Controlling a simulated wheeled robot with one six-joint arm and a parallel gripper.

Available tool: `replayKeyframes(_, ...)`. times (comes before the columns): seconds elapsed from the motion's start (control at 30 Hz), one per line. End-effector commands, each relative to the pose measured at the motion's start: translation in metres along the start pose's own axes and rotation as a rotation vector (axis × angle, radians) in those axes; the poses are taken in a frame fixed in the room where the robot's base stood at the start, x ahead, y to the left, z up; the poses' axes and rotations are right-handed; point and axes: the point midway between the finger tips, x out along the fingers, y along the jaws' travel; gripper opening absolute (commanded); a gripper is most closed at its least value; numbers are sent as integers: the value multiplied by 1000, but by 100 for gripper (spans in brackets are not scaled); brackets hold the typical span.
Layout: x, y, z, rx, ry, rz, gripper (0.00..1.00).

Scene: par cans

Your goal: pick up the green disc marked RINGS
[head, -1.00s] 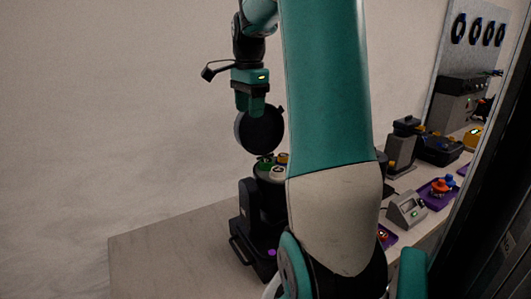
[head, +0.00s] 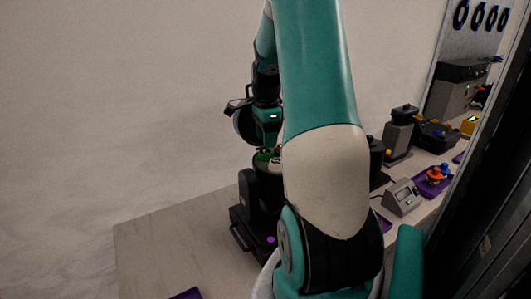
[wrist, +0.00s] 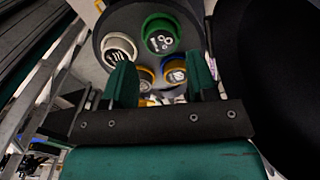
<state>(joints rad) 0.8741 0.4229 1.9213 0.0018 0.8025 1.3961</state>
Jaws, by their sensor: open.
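The green disc (wrist: 160,35), with white ring-like marks, sits in a round dark holder (wrist: 187,12) in the wrist view, beyond my fingertips. It shows small and partly hidden in the head view (head: 262,158), on top of a dark machine (head: 249,205). A white-rimmed disc (wrist: 118,54) is left of it; a blue-and-yellow disc (wrist: 174,72) and a yellow-rimmed disc (wrist: 145,76) are nearer my fingers. My gripper (wrist: 161,80) is open with nothing held between its two green fingers. In the head view my gripper (head: 266,140) is just above the discs.
A round black lid (head: 242,125) stands raised behind my gripper. A grey box with a small screen (head: 402,197), a purple tray (head: 433,183) and dark machines stand to the right. The table's left part (head: 170,245) is mostly clear.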

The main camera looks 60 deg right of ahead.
Motion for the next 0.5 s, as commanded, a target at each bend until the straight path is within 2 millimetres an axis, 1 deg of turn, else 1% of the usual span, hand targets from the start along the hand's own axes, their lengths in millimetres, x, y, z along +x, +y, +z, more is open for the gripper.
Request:
replayKeyframes(0.2, 31, -2, 4, 0, -1, 6, 52)
replayKeyframes(0.27, 38, -2, 3, 0, -1, 5, 52)
replayKeyframes(0.37, 43, -2, 3, 0, -1, 3, 52)
replayKeyframes(0.5, 44, -2, 3, 0, -1, 1, 52)
